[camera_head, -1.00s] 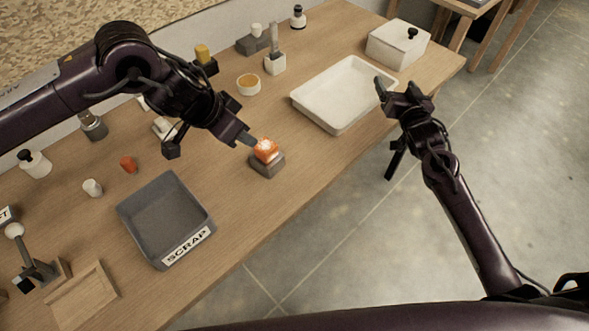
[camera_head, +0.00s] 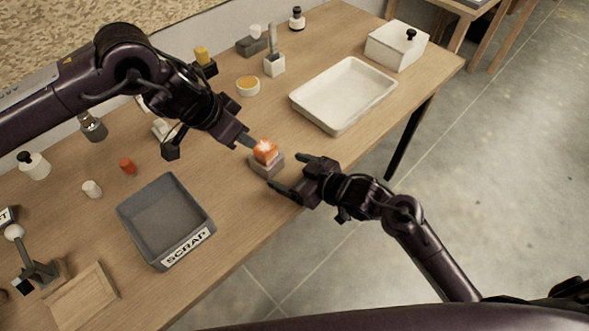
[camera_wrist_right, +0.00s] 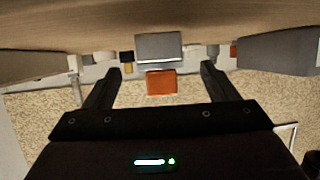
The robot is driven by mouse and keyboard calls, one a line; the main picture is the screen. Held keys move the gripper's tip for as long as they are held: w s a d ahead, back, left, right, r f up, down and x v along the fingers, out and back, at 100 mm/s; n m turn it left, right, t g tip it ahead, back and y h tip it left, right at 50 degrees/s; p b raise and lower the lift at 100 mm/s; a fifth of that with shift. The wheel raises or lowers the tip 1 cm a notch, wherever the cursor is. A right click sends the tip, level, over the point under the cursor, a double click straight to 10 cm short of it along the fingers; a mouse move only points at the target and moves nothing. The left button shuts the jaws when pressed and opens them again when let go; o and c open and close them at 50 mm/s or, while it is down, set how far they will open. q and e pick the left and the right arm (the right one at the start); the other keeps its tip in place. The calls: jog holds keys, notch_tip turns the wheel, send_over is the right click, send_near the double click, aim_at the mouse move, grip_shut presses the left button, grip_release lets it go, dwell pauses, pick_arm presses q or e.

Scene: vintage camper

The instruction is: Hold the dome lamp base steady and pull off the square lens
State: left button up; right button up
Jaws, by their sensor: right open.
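The square orange lens (camera_head: 265,151) sits on top of the grey lamp base (camera_head: 266,167) near the front edge of the table. In the right wrist view the lens (camera_wrist_right: 161,82) and base (camera_wrist_right: 158,46) appear upside down. My left gripper (camera_head: 246,140) is at the left of the lens, its fingertips close to it; whether it touches or grips anything cannot be told. My right gripper (camera_head: 290,174) is open and empty, its fingers pointing at the lens and base from the right. In the right wrist view the lens appears between its fingers (camera_wrist_right: 160,80).
A grey scrap bin (camera_head: 168,248) stands left of the base, and a white tray (camera_head: 337,126) behind right. Bare table surrounds the base.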

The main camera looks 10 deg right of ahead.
aim_at(260, 150)
jog(key=x, duration=0.7)
jog(key=shift+w, duration=0.1)
jog(key=c, duration=1.1)
pick_arm(q)
jog(key=shift+o, duration=0.6)
pick_arm(e)
jog(key=shift+c, duration=0.8)
pick_arm(q)
jog(key=shift+o, duration=1.1)
jog(key=shift+f, duration=0.15)
jog(key=shift+o, duration=0.7)
jog(key=shift+s+d+f, duration=0.1)
jog(key=shift+d+f, duration=0.1)
jog(key=shift+f, duration=0.1)
jog(key=shift+n+t, duration=0.3)
jog(key=shift+n, duration=0.4)
jog(key=shift+s+x, duration=0.15)
jog(key=shift+x, duration=2.2)
jog(key=shift+s+x, duration=0.1)
jog(key=shift+x, duration=2.2)
